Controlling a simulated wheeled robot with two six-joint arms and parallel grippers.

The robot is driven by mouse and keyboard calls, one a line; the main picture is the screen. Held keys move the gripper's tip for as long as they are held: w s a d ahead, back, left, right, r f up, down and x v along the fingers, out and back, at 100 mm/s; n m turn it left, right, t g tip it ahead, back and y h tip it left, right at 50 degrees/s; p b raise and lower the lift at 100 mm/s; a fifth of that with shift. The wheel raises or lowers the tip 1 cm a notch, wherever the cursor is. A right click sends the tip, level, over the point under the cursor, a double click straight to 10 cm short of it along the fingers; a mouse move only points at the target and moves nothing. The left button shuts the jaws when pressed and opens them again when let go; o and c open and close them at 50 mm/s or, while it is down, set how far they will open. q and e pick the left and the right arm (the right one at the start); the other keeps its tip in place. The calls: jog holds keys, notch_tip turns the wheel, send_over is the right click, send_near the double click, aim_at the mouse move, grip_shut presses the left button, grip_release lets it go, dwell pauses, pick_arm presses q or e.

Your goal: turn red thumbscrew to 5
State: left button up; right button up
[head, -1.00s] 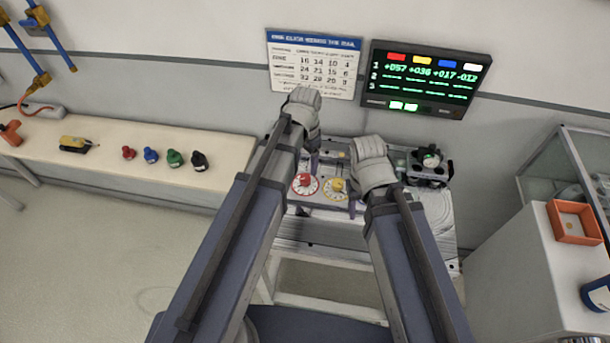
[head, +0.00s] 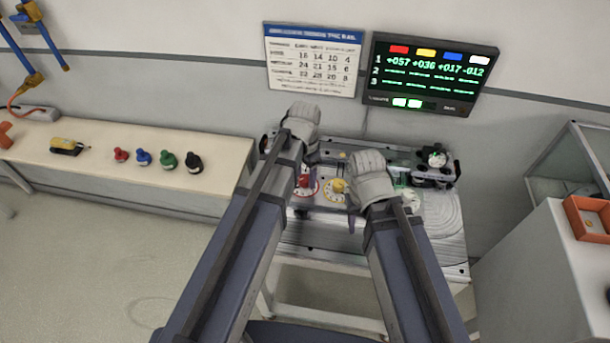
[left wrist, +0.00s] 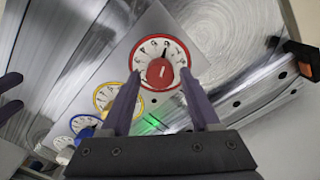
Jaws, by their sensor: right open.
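The red thumbscrew (left wrist: 160,74) stands in the middle of a white dial with a red rim (left wrist: 149,46). My left gripper (left wrist: 158,85) is open, with one finger on each side of the thumbscrew in the left wrist view. I cannot tell whether the fingers touch it. The dial numbers are too small to read surely. My right gripper (head: 352,215) is open and empty, right of the yellow thumbscrew (head: 338,187); its fingers are mostly hidden by its wrist.
Yellow (left wrist: 108,99) and blue (left wrist: 82,124) dials continue in a row beside the red one. A black device (head: 436,166) stands at the plate's right. A screen (head: 430,75) and a chart (head: 313,58) hang behind. Several coloured knobs (head: 168,160) stand on the left bench.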

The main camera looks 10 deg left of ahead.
pick_arm(q)
grip_shut()
dwell(0.5)
jog(key=shift+n, duration=3)
jog(key=shift+o, duration=1.1)
grip_release()
jog(key=shift+r, duration=0.15)
pick_arm(e)
jog(key=shift+r, duration=0.15)
